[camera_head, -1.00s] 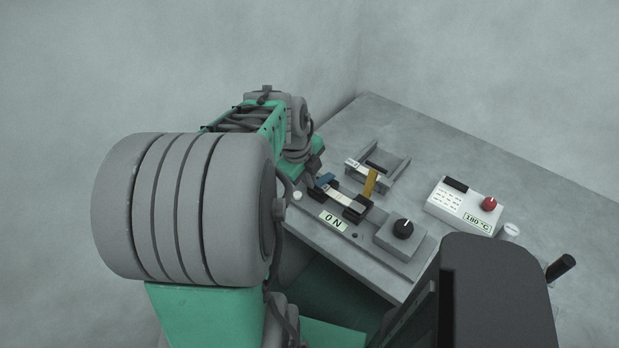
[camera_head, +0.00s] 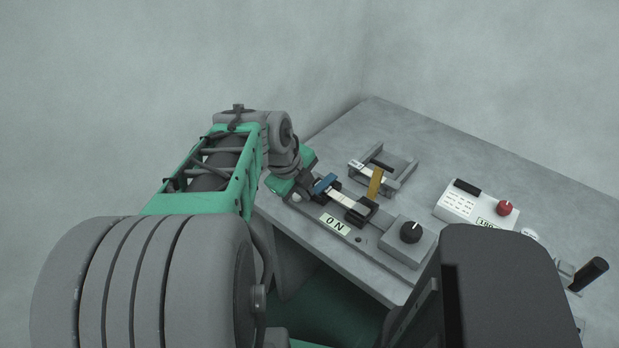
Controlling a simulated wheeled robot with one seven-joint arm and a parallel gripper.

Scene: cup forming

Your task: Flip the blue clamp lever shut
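My gripper (camera_head: 307,190) is at the left end of the fixture, just left of the blue lever. Its fingers are small, dark and partly hidden by my wrist. I cannot tell whether they touch the lever or how far apart they are.
An upright yellow lever (camera_head: 375,183) stands near a grey bracket (camera_head: 398,178) behind the fixture. A grey box with a black knob (camera_head: 411,232) is to the right. A white control box with a red knob (camera_head: 467,203) stands farther right. The table's back (camera_head: 430,140) is clear.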

